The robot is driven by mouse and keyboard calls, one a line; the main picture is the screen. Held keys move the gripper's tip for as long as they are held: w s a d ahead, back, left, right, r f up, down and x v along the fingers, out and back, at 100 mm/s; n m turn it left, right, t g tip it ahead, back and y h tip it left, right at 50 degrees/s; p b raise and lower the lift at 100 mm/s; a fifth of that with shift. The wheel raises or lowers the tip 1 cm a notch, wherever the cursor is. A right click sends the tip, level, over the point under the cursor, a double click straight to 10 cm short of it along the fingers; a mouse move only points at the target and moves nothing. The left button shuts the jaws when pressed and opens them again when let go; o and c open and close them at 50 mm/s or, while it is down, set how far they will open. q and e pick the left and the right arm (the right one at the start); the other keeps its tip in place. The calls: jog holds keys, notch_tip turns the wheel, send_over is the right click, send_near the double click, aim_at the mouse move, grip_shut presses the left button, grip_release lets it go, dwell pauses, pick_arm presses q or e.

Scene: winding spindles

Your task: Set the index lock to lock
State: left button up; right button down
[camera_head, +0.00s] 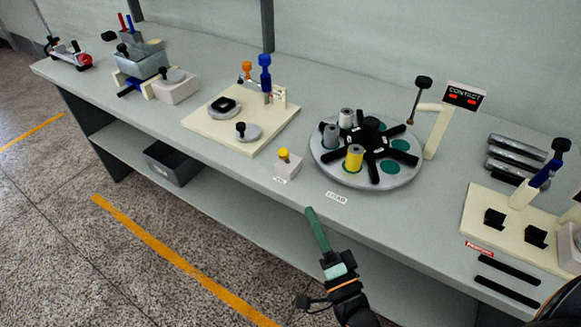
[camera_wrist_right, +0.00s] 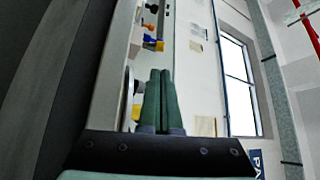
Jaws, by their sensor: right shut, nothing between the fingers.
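A small pale block with a yellow knob (camera_head: 284,155) stands near the table's front edge, left of the round grey turntable (camera_head: 322,163). It may be the index lock; its label is too small to read. The turntable carries a black star-shaped hub (camera_head: 370,133), grey and white spools and a yellow spool (camera_head: 354,158). My right gripper (camera_head: 311,210) is in front of the table edge, below and right of the yellow-knobbed block and apart from it. Its green fingers are shut and empty, also in the right wrist view (camera_wrist_right: 160,73). My left gripper is not in view.
A CONTACT sign post (camera_head: 465,96) and a black-knobbed lever (camera_head: 421,90) rise behind the turntable. A cream board (camera_head: 200,125) with posts and discs lies left. Another cream panel (camera_head: 490,212) is at right. A lower shelf (camera_head: 235,210) runs underneath.

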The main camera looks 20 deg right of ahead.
aim_at(287, 155)
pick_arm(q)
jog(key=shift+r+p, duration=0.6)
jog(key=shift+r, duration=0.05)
pick_arm(e)
jog(key=x, duration=1.3)
jog(key=shift+s+d+r, duration=0.1)
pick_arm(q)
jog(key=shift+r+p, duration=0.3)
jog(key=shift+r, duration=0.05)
pick_arm(e)
jog(key=shift+w+d+r, duration=0.2)
jog(key=shift+r, duration=0.1)
jog(key=shift+w+d+r+p, duration=0.2)
jog(key=shift+d+r+p, duration=0.05)
jog(key=shift+r+p, duration=0.05)
jog(key=shift+w+d+r, duration=0.3)
jog(key=shift+w+d, duration=0.05)
jog(key=shift+d, duration=0.1)
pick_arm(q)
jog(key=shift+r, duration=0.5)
pick_arm(e)
jog(key=shift+f, duration=0.1)
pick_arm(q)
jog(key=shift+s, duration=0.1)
pick_arm(e)
jog(key=shift+s, duration=0.1)
